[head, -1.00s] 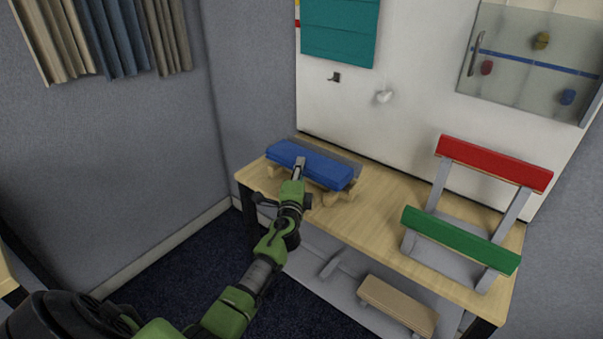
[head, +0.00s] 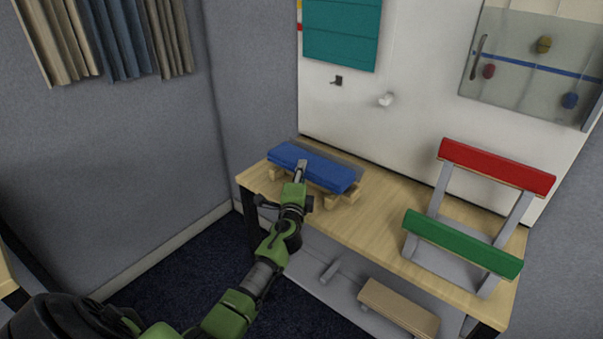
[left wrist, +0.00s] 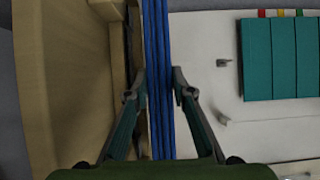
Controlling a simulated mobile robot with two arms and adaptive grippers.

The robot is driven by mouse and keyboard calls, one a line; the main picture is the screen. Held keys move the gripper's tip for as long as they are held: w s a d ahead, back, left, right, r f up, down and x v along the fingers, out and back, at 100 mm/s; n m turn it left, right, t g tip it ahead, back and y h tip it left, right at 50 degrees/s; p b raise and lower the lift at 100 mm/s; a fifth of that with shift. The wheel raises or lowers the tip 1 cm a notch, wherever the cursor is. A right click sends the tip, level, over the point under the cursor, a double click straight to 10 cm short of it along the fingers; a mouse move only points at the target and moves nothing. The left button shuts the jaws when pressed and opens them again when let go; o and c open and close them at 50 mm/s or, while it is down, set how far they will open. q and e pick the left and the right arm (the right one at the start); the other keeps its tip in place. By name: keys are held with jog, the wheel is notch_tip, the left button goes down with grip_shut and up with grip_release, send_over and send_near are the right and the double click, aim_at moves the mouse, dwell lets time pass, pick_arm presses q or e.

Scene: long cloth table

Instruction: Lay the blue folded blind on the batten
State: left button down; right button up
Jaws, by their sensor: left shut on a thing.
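The blue folded blind (head: 325,172) lies level at the table's left end, on or just above a pale wooden cradle (head: 331,201). My left gripper (head: 301,169) is shut on its near long edge. The left wrist view shows the blind's stacked blue folds (left wrist: 157,70) between the two fingers (left wrist: 157,88). I cannot tell whether the blind touches the cradle. A bare tan wooden batten (head: 398,307) sits low in front of the table, right of my left arm; nothing lies on it. My right gripper is not in view.
A grey stand on the table (head: 385,225) carries a red padded bar (head: 497,167) and a lower green one (head: 462,243). Behind are a white wall board with a teal blind (head: 342,33), a hook (head: 337,80) and a glass panel (head: 530,62). The table's middle is clear.

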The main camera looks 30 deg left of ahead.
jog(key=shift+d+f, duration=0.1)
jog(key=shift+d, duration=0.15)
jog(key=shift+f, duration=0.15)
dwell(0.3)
pick_arm(q)
jog(key=shift+f+b, duration=0.15)
jog(key=shift+b, duration=0.2)
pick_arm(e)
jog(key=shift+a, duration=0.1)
pick_arm(q)
jog(key=shift+f, duration=0.25)
jog(key=shift+f+b, duration=0.15)
jog(key=shift+b, duration=0.3)
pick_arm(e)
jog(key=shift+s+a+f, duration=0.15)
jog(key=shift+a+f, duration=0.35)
pick_arm(q)
jog(key=shift+f, duration=0.25)
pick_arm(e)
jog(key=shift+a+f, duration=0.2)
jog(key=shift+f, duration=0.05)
pick_arm(q)
jog(key=shift+f+b, duration=0.6)
jog(key=shift+b, duration=0.3)
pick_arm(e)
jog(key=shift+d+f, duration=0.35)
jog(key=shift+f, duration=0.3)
